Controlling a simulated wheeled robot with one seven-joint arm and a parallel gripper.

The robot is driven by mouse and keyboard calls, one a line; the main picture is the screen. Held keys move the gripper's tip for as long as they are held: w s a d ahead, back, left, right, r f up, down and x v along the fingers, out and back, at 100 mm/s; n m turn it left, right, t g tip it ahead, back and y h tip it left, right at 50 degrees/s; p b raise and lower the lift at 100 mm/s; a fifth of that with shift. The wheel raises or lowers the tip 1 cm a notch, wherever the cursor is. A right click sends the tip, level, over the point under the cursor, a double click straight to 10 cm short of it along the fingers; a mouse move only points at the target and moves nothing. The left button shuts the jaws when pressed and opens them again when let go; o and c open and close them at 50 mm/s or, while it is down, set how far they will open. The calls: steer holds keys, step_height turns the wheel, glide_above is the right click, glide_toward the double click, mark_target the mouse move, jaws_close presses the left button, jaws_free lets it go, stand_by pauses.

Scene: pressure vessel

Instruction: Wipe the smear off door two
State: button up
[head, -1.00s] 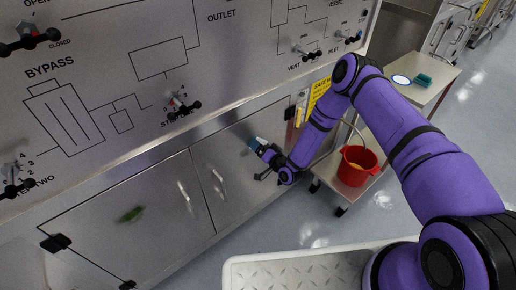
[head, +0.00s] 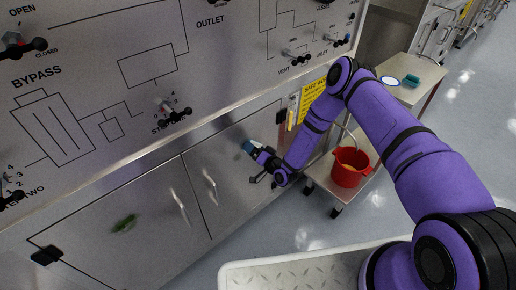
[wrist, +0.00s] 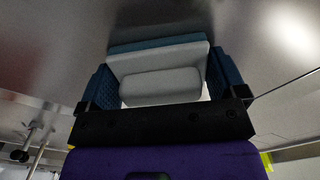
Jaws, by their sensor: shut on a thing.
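My gripper (head: 252,150) is in front of the right cabinet door (head: 236,170) in the head view. It is shut on a pad with a pale handle (wrist: 160,87) and a blue-edged face (wrist: 160,45). The pad faces a grey metal surface in the wrist view; I cannot tell if it touches. A green smear (head: 124,223) lies on the left cabinet door (head: 150,215), well left of my gripper. No door number is readable. The smear does not show in the wrist view.
Each door has a bar handle near their shared seam. The valve panel (head: 95,85) with protruding knobs is above. At right, a cart (head: 425,80) holds a red bucket (head: 349,168) low and a teal item (head: 412,80) on top. Clear floor lies between.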

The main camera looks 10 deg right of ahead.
mark_target(232, 158)
steer(key=shift+s+a+r, duration=0.1)
steer(key=shift+s+a, duration=0.15)
steer(key=shift+a, duration=0.35)
steer(key=shift+s+a+r, duration=0.1)
steer(key=shift+s+a, duration=0.15)
steer(key=shift+a, duration=0.3)
steer(key=shift+c, duration=0.4)
steer(key=shift+s+a+f, duration=0.1)
steer(key=shift+s+a, duration=1.1)
steer(key=shift+a, duration=0.3)
steer(key=shift+s+a+f, duration=0.1)
steer(key=shift+s+a, duration=1.05)
steer(key=shift+a, duration=0.3)
steer(key=v, duration=0.6)
steer(key=v, duration=0.3)
